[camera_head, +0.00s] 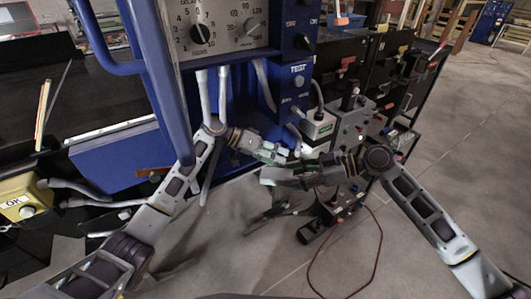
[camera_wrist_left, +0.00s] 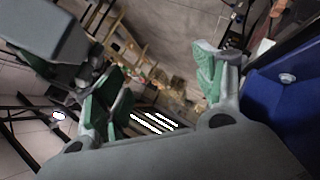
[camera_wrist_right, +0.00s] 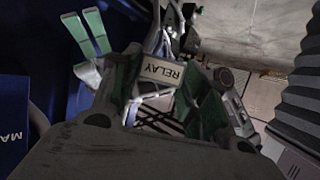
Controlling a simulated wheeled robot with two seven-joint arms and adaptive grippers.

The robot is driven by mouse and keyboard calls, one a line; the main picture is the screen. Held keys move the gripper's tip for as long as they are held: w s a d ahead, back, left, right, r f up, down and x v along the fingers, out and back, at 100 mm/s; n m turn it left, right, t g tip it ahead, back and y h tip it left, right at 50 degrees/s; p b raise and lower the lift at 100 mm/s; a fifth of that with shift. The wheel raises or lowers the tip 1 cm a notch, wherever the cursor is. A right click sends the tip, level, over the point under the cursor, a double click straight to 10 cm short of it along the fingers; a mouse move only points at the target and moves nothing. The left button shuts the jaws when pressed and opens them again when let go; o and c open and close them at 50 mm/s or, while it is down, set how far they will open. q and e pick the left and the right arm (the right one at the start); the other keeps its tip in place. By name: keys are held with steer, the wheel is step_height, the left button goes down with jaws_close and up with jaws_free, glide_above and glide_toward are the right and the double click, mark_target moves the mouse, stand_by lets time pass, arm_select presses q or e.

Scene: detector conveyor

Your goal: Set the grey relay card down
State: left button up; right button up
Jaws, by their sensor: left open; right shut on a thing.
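The grey relay card, with a pale label reading RELAY (camera_wrist_right: 163,71), sits between the green-padded fingers of my right gripper (camera_wrist_right: 166,92) in the right wrist view. In the head view my right gripper (camera_head: 283,174) is held in the air in front of the blue machine, and I cannot clearly separate the card from the fingers there. My left gripper (camera_head: 292,154) is just above and beside it. In the left wrist view my left gripper (camera_wrist_left: 162,80) has its fingers spread with nothing between them.
The blue machine (camera_head: 175,70) with dials and a TEST button stands close behind both grippers. A yellow box marked OK (camera_head: 22,197) is at the left. Black cabinets (camera_head: 390,70) and grey boxes with cables stand behind right. A red cable (camera_head: 345,292) lies on open floor.

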mark_target(276, 173)
arm_select(q)
steer(key=s+d+r+m+y, duration=0.1)
steer(key=s+d+r+m, duration=0.1)
steer(key=s+r, duration=0.1)
steer(key=s+d+r+m+g+y, duration=0.1)
steer(key=s+r+m, duration=0.1)
steer(key=r, duration=0.2)
steer(key=s+d+r+m+y, duration=0.1)
steer(key=s+d+r+m, duration=0.1)
steer(key=s+r, duration=0.1)
steer(key=shift+s+d+r+g, duration=0.15)
steer(key=shift+s+d+g, duration=0.15)
steer(key=shift+g, duration=0.1)
steer(key=a+m+y, duration=0.1)
steer(key=a, duration=0.1)
steer(key=a+m+y, duration=0.1)
steer(key=a, duration=0.1)
steer(key=a+m+y, duration=0.1)
steer(key=a+m, duration=0.1)
steer(key=shift+s+a+f+t, duration=0.1)
steer(key=shift+s+f+t, duration=0.2)
steer(key=shift+s, duration=0.05)
steer(key=shift+s+a+m+y, duration=0.15)
steer(key=shift+a+m+y, duration=0.45)
steer(key=shift+a+m, duration=0.3)
steer(key=shift+f, duration=0.1)
steer(key=shift+x, duration=3.7)
